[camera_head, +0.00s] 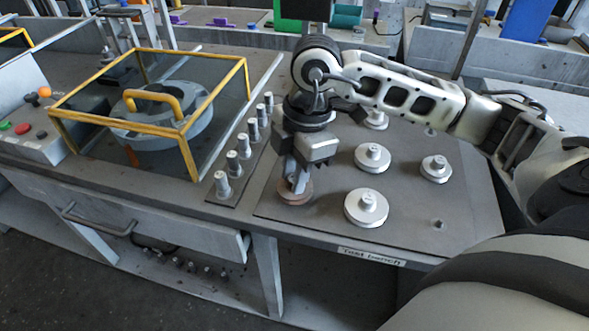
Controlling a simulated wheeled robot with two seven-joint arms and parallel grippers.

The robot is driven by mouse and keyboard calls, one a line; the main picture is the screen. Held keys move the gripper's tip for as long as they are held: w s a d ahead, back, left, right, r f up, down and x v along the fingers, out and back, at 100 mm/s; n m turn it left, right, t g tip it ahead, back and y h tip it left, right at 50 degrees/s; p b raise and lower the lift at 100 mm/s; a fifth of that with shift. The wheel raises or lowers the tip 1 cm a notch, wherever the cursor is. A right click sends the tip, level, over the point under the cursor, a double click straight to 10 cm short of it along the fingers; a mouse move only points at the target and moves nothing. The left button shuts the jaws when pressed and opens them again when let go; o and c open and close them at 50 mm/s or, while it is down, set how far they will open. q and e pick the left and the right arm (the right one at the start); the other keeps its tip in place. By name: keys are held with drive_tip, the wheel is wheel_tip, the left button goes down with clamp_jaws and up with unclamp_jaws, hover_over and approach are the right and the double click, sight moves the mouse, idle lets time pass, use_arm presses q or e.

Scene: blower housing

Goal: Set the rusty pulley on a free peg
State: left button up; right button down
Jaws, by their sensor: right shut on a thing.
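The rusty pulley (294,196) is a flat brown disc near the front left of the dark mat (330,231). My right gripper (296,176) points down and is shut on the pulley from above. I cannot tell whether the pulley touches the mat or hangs just over it, and its middle is hidden by the fingers. A bare short peg (438,223) stands at the mat's front right. Another small bare peg (430,132) shows at the back right. My left gripper is not in view.
Silver pulleys sit on the mat at the front (366,208), middle (372,158), right (435,169) and back (376,120). A row of metal posts (233,162) runs left of the mat. A yellow-framed guard (182,130) stands farther left. The bench's front edge is close.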

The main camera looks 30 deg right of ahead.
idle(0.3)
drive_tip(key=shift+f, duration=0.1)
drive_tip(key=shift+f+b, duration=0.4)
drive_tip(key=c, duration=1.1)
unclamp_jaws()
drive_tip(key=shift+c, duration=0.2)
drive_tip(key=shift+r, duration=0.1)
drive_tip(key=shift+r+p, duration=1.1)
drive_tip(key=shift+r, duration=0.05)
drive_tip(key=shift+r+p, duration=2.1)
drive_tip(key=shift+r, duration=0.5)
